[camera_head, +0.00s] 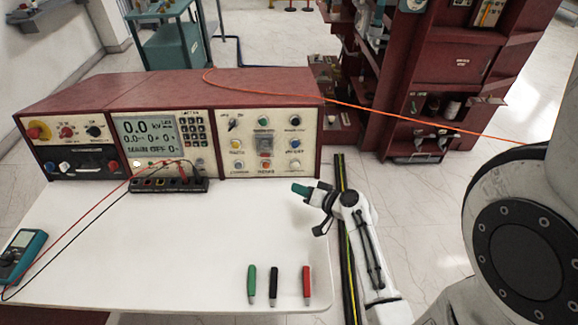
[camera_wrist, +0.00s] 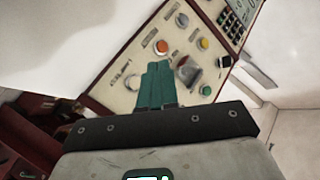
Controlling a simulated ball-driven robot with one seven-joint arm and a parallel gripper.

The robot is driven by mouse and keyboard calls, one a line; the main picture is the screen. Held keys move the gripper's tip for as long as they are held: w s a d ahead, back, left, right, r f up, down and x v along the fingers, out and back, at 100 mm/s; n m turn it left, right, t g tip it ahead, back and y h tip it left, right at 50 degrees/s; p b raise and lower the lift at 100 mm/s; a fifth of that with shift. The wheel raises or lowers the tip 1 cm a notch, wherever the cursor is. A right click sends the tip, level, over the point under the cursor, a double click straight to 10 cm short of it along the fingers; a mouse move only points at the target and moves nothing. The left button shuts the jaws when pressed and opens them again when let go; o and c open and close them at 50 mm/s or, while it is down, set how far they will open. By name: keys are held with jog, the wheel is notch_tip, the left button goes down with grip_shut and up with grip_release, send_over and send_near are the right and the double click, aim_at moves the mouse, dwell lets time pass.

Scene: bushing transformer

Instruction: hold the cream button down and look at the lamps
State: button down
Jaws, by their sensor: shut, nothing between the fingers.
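The control panel (camera_head: 251,148) at the right end of the red-topped console carries the buttons. A cream button (camera_head: 293,166) sits at its lower right; it also shows in the wrist view (camera_wrist: 132,82). My gripper (camera_head: 298,188) has teal fingers, shut and empty, just in front of the panel's lower right; in the wrist view the fingertips (camera_wrist: 158,66) point at the panel beside the cream button. Touch cannot be told. Yellow (camera_head: 237,144) and blue (camera_head: 296,143) round pieces sit higher; whether any lamp is lit is unclear.
A display (camera_head: 149,133) reads "0.0". A socket strip (camera_head: 155,185) with red and black leads stands before the console. Green (camera_head: 251,284), black (camera_head: 274,285) and red (camera_head: 306,285) probes lie on the white table (camera_head: 150,250). A teal meter (camera_head: 20,255) lies left.

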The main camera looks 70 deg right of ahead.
aim_at(295, 165)
jog(key=shift+w, duration=0.1)
jog(key=w+d+b, duration=0.1)
jog(key=d, duration=0.1)
jog(key=d+f+b, duration=0.1)
jog(key=d, duration=0.1)
jog(key=w+d+f+b, duration=0.1)
jog(key=d, duration=0.1)
jog(key=shift+w+d+f, duration=0.1)
jog(key=shift+w+d, duration=0.25)
jog(key=shift+w+d+b, duration=0.25)
jog(key=shift+d+b, duration=0.3)
jog(key=shift+d, duration=0.05)
jog(key=shift+d, duration=0.1)
dwell(1.5)
jog(key=shift+w+d+f+b, duration=0.1)
jog(key=shift+d+b, duration=0.15)
jog(key=shift+b, duration=0.2)
jog(key=shift+w+d+b, duration=0.2)
jog(key=shift+d+b, duration=0.2)
jog(key=shift+d, duration=0.05)
dwell(1.3)
jog(key=shift+s+a+p, duration=0.35)
jog(key=shift+a+p, duration=0.1)
jog(key=shift+a, duration=0.35)
